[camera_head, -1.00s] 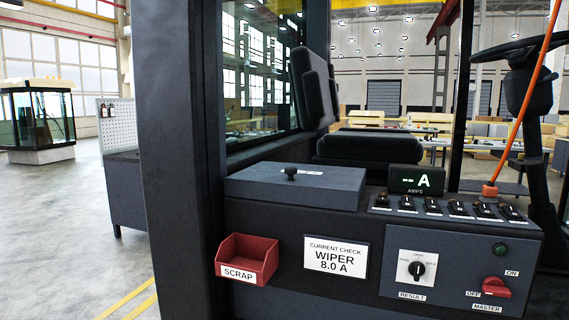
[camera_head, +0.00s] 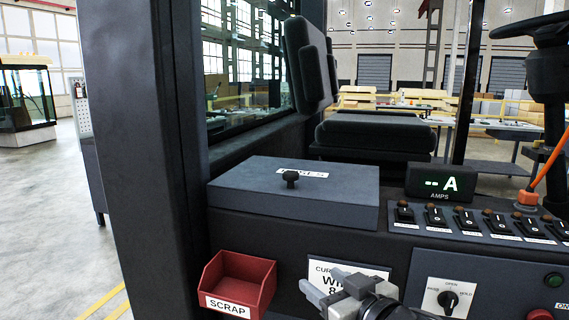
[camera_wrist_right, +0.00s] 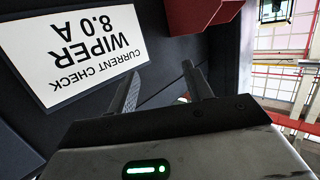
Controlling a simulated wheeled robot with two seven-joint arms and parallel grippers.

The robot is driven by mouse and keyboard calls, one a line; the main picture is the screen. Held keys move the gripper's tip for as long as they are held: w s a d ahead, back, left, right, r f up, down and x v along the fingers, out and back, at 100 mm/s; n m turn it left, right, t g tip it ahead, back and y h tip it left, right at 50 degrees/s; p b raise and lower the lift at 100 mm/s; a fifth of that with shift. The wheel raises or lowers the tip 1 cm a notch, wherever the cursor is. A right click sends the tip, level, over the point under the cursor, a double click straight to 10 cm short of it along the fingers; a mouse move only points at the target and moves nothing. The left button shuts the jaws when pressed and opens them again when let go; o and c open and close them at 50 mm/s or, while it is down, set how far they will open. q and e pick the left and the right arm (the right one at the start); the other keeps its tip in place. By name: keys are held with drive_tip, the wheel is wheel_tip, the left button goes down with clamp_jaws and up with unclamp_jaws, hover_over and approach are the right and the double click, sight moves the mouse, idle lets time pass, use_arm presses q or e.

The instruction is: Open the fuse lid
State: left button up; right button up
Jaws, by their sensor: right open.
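The fuse lid (camera_head: 255,190) is a flat dark grey cover with a black knob (camera_head: 291,179) on top, and it lies closed on the console. A white label partly hidden by the knob is on the lid. My right gripper (camera_head: 322,290) is low in front of the console, below the lid and in front of the current check card (camera_head: 375,270). In the right wrist view its two fingers (camera_wrist_right: 163,85) are apart with nothing between them. The card also shows there upside down (camera_wrist_right: 75,45). My left gripper is in neither view.
A red scrap bin (camera_head: 238,285) hangs on the console front left of the right gripper. An amps display (camera_head: 434,184) and a row of switches (camera_head: 470,220) stand right of the lid. A dark cab pillar (camera_head: 150,160) rises at the left. The space above the lid is clear.

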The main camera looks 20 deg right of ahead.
drive_tip(key=t, duration=0.2)
approach(294, 175)
drive_tip(key=a+v, duration=0.1)
drive_tip(key=v, duration=0.3)
drive_tip(key=p+x, duration=0.1)
drive_tip(key=x, duration=0.4)
drive_tip(key=p+x, duration=0.1)
drive_tip(key=x, duration=0.4)
drive_tip(key=d+p+x, duration=0.1)
drive_tip(key=p+x, duration=0.1)
drive_tip(key=x, duration=0.3)
drive_tip(key=shift+w, duration=0.25)
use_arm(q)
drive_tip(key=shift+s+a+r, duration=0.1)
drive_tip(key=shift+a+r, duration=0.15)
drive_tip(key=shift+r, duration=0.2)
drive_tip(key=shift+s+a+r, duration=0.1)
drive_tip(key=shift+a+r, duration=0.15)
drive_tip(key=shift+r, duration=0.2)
